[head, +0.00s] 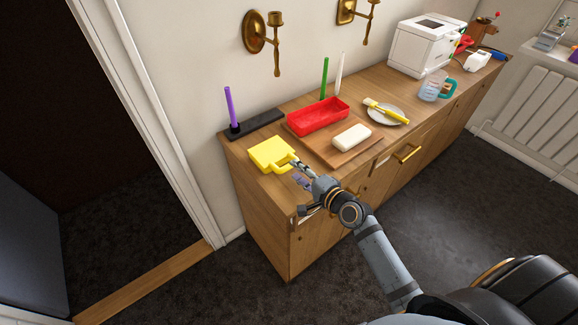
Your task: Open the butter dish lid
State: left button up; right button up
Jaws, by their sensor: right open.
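A yellow squarish piece with a loop-like handle (269,154), which looks like a lid, lies at the left end of the wooden cabinet top. A red open rectangular dish (318,117) stands beside it, empty as far as I can see. A white rounded block (352,137), butter or a closed white dish, I cannot tell which, rests on a wooden board (330,154). My right gripper (299,174) is open at the handle side of the yellow piece, close to it; whether they touch is unclear. My left gripper is not in view.
A black holder (257,124) with a purple candle (231,106) stands at the back left. A plate (382,117) with a yellow-handled utensil, a measuring jug (431,88) and a white appliance (425,46) stand farther right.

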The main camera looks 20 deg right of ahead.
aim_at(276, 155)
jog(key=x, duration=0.4)
jog(key=shift+w+f, duration=0.1)
jog(key=shift+w, duration=0.1)
jog(key=shift+w+a, duration=0.1)
jog(key=c, duration=0.5)
grip_shut()
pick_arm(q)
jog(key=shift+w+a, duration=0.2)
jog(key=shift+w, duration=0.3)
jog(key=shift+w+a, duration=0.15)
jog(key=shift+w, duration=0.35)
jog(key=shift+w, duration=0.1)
